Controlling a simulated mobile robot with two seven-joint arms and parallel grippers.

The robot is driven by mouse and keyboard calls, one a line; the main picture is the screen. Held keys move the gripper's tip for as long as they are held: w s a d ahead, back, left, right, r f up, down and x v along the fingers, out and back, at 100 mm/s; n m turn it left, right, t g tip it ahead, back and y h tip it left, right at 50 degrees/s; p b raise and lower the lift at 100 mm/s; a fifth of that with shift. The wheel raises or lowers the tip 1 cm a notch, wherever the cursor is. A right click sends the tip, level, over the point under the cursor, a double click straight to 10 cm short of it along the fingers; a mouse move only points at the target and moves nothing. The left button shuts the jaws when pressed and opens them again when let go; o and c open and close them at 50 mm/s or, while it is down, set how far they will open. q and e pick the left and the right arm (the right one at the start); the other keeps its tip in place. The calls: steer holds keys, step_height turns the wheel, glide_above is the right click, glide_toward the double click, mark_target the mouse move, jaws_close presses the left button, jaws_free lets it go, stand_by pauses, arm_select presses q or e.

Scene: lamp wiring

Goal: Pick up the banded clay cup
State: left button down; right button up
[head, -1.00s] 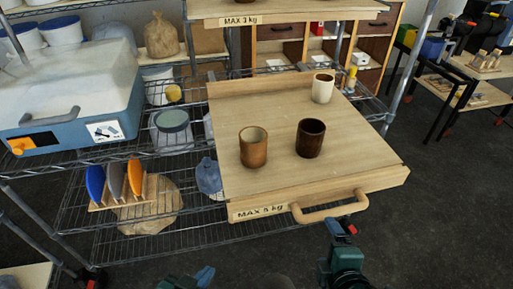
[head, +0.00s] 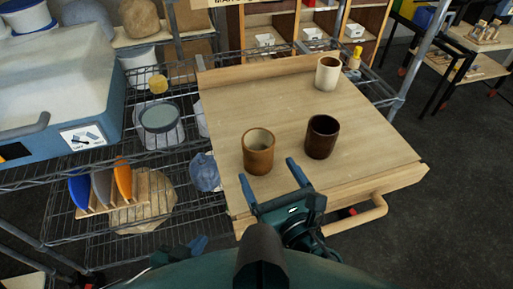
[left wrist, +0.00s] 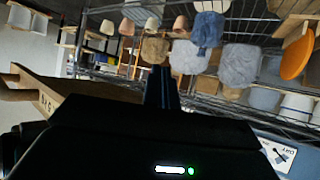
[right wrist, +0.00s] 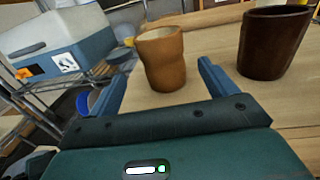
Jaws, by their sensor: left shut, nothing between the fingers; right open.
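Three cups stand upright on the wooden pull-out board (head: 225,110): an orange-brown clay cup (head: 258,153), a dark brown cup (head: 321,138) and a cream cup (head: 327,73) at the back. In the right wrist view that cup (right wrist: 162,62) appears between the fingers, and the dark cup (right wrist: 272,45) stands outside the right finger. My left gripper (head: 186,250) is shut and empty, low in front of the rack.
The board has a raised back edge and a front handle (head: 362,214). A wire rack to the left holds a blue-grey case (head: 60,100), a lidded jar (head: 160,120) and upright coloured discs (head: 100,186). The board's left part is clear.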

mark_target(254, 142)
steer(key=x, duration=0.9)
steer(key=shift+w+d+f+p, duration=0.1)
steer(key=shift+w+d+p, duration=0.1)
steer(key=shift+p, duration=0.2)
steer(key=c, duration=1.2)
